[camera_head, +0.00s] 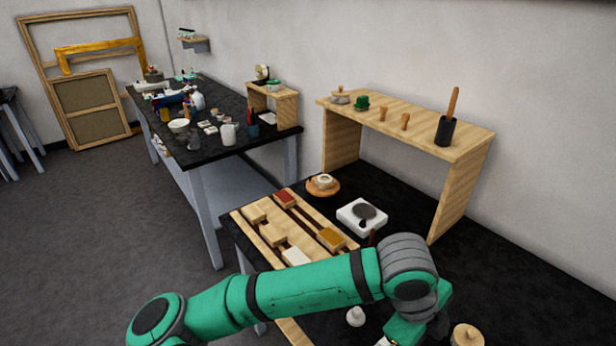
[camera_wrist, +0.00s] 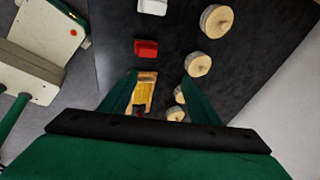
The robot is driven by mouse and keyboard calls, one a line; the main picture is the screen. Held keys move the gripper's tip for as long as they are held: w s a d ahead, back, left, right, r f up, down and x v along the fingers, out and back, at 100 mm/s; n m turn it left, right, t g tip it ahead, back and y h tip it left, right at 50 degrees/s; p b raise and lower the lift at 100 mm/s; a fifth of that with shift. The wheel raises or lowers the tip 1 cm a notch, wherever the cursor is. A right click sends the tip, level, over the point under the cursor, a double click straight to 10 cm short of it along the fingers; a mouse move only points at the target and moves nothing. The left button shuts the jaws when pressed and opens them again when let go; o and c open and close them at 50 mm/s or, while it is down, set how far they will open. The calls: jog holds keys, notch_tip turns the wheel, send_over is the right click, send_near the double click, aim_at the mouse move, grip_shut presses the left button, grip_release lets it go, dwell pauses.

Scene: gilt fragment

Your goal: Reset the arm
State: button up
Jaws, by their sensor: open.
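My green arm (camera_head: 310,285) stretches across the bottom of the head view, bent at a grey joint on the right, with its far end turned down at the lower edge. The fingers cannot be made out there. In the wrist view my gripper (camera_wrist: 160,80) is open, with two green fingers apart. Below and between them a yellow-and-wood piece (camera_wrist: 145,92) shows on the dark tabletop (camera_wrist: 112,45). I cannot tell its height gap from the fingers. Nothing appears held.
Round wooden-topped pieces (camera_wrist: 198,64), a red block (camera_wrist: 146,48) and a white block (camera_wrist: 152,6) lie nearby. A wooden rack (camera_head: 255,237) with blocks, a white device (camera_head: 362,214) and a wooden shelf (camera_head: 455,195) stand beyond my arm. A cluttered workbench (camera_head: 210,150) stands behind.

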jog(key=d+r+n+t+h, duration=0.1)
jog(key=d+r+n+h, duration=0.1)
jog(key=d+r+h, duration=0.35)
jog(key=d+r+n+h, duration=0.1)
jog(key=d+r+h, duration=0.2)
jog(key=d, duration=0.5)
jog(key=w+a+r+n+t+h, duration=0.1)
jog(key=w+r+n+t+h, duration=0.45)
jog(key=n, duration=0.25)
jog(key=s+a+f+n+t+y, duration=0.1)
jog(key=a+f+n+t+y, duration=1.1)
jog(key=a+f+n, duration=0.65)
jog(key=s+a+f+n+g+y, duration=0.15)
jog(key=s+a+f+y, duration=0.35)
jog(key=s+a+f, duration=0.5)
jog(key=s+a+f+m, duration=0.1)
jog(key=s+a, duration=0.2)
jog(key=s, duration=0.4)
jog(key=s+a+m+g+y, duration=0.1)
jog(key=s+a, duration=0.3)
jog(key=s, duration=0.4)
jog(key=shift+s+f+m+g, duration=0.3)
jog(key=shift+f+m, duration=0.1)
